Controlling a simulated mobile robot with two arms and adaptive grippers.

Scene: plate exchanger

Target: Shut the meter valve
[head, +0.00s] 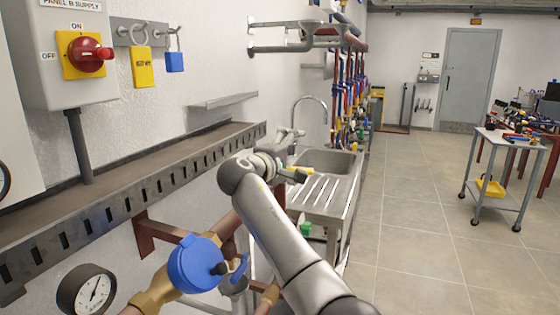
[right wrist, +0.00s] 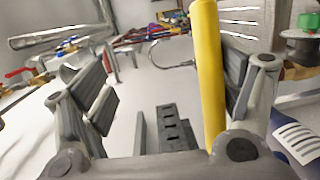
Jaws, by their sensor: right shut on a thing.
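My right gripper (head: 294,156) reaches out at the wall side, in front of the sink. What the handle is fixed to is hidden. A blue round meter (head: 194,264) with brass fittings sits on the pipe at the lower left of the head view. My left gripper is not in view.
A pressure gauge (head: 87,291) is at the lower left. A slotted metal tray (head: 120,196) runs along the wall under the red-and-yellow switch (head: 86,54). A steel sink (head: 325,162) stands beyond the gripper. A trolley (head: 508,152) stands right; the floor between is clear.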

